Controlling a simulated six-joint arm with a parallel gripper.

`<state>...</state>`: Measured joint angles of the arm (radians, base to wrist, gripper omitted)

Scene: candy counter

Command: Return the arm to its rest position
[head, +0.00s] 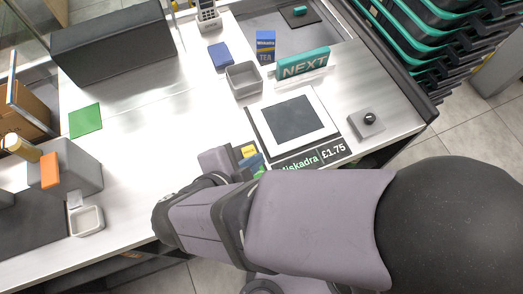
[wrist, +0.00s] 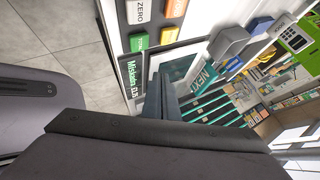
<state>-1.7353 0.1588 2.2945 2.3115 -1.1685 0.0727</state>
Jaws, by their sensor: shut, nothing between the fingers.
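My arm reaches across the lower right of the head view, over the counter's front edge. My gripper (wrist: 162,98) shows in the wrist view with its dark fingers together and nothing between them. In the head view its fingertips cannot be made out behind the arm. In the wrist view it points out over the scale and the counter, apart from the things there.
The counter (head: 135,140) has a scale (head: 295,120), a grey bin (head: 243,78), a blue tea box (head: 265,46), a teal NEXT bar (head: 303,65) and a green card (head: 86,121). Teal baskets (head: 430,40) stand at the right. The counter's middle left is clear.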

